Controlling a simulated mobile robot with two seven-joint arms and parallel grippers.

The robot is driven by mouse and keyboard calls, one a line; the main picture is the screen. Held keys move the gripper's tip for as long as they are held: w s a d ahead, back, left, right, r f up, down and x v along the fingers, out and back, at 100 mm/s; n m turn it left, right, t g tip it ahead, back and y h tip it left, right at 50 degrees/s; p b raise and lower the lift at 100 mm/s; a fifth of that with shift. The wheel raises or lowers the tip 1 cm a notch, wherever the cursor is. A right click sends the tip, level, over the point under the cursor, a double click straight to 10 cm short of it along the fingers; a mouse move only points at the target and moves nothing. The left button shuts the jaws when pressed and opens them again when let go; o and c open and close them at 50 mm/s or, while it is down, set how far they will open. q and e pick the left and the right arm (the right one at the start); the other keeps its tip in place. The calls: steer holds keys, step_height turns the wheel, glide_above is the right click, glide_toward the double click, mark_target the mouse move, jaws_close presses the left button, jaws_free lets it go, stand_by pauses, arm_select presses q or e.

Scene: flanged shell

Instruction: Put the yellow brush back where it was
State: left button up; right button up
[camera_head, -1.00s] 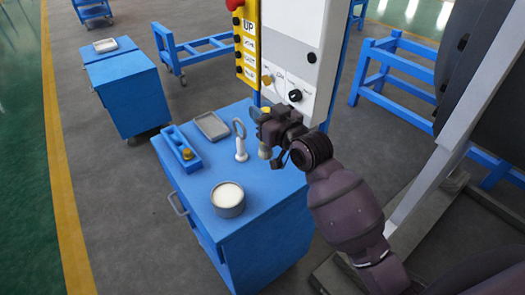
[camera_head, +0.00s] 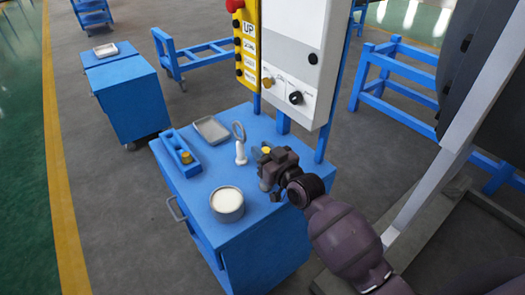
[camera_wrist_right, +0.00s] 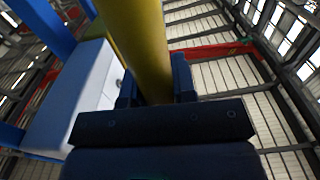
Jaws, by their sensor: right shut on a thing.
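My right gripper (camera_head: 269,163) is over the right part of the blue cabinet top, shut on the yellow brush. The brush's yellow end (camera_head: 266,150) shows between the fingers in the head view; its lower end is mostly hidden by the gripper. In the right wrist view the yellow handle (camera_wrist_right: 143,45) runs upward from between the two dark fingers (camera_wrist_right: 156,90). I cannot tell whether the brush touches the cabinet top. A blue holder block (camera_head: 182,148) with a yellow piece in it stands at the cabinet's left. My left gripper is out of view.
On the blue cabinet (camera_head: 190,195) stand a round pot with white contents (camera_head: 228,204), a grey tray (camera_head: 211,130) and a white stand with a ring (camera_head: 240,146). A control panel (camera_head: 296,60) rises behind. The cabinet's front right top is clear.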

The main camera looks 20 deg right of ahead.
steer(key=o, duration=0.9)
steer(key=shift+o, duration=0.2)
steer(key=shift+s, duration=0.1)
steer(key=v, duration=1.2)
steer(key=s+d+f+m+g+h, duration=0.1)
steer(key=s+d+f+g+h, duration=0.1)
steer(key=s+f, duration=0.6)
steer(key=s+d+f+m+g+h, duration=0.2)
steer(key=s+d+f+g+h, duration=0.1)
steer(key=s+f, duration=0.5)
step_height(320, 180, down, 3)
steer(key=shift+d+r+h, duration=0.15)
steer(key=shift+d+h, duration=0.55)
steer(key=shift+d, duration=0.45)
